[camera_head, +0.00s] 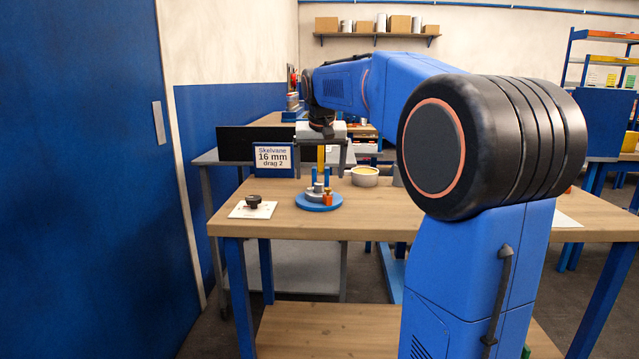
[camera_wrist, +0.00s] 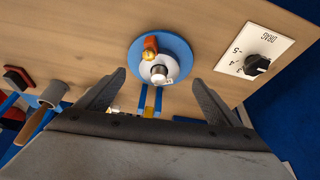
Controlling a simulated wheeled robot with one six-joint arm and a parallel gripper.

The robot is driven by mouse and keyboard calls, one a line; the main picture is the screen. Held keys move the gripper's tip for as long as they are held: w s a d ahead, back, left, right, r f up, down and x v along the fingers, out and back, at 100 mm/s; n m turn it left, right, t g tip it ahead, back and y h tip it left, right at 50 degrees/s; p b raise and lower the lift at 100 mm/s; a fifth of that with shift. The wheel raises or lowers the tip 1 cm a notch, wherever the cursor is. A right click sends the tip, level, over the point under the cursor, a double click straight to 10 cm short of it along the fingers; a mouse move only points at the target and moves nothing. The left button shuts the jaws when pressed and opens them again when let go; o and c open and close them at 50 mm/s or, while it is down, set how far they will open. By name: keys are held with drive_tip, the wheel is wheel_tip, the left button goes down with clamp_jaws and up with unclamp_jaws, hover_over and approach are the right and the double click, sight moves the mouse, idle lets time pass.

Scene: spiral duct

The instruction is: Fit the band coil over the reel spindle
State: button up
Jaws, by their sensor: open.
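The reel spindle (camera_head: 318,188) is a short grey post on a round blue base (camera_head: 305,204) on the bench. An orange block (camera_head: 328,198) stands beside it. In the wrist view the spindle (camera_wrist: 159,73) rises from a pale disc on the blue base (camera_wrist: 178,48), with the orange block (camera_wrist: 150,44) beside it. My gripper (camera_head: 320,172) hangs above the base. In the wrist view my gripper (camera_wrist: 160,77) is open, with nothing between the fingers. A round, cream-yellow ring-like thing (camera_head: 365,177), apparently the band coil, sits on the bench right of the gripper.
A white plate with a black drag knob (camera_head: 253,201) lies left of the base; the knob (camera_wrist: 257,65) also shows in the wrist view. A sign (camera_head: 273,158) reading "16 mm drag 2" stands behind. The bench front (camera_head: 380,225) is clear.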

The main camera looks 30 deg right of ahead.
drive_tip(key=v, duration=1)
drive_tip(key=s+a+f+n, duration=0.2)
drive_tip(key=s+a+f, duration=0.3)
drive_tip(key=s+f, duration=0.5)
drive_tip(key=s+a+f+n+y, duration=0.1)
drive_tip(key=s+a+f, duration=0.4)
drive_tip(key=s+f, duration=0.6)
drive_tip(key=s+a+f+n+y, duration=0.1)
drive_tip(key=s+a+f, duration=0.4)
drive_tip(key=s+f, duration=0.5)
drive_tip(key=shift+s+a+f+n+t, duration=0.3)
drive_tip(key=shift+s+n+t, duration=0.1)
drive_tip(key=shift+s+n, duration=0.5)
drive_tip(key=shift+s+r, duration=0.1)
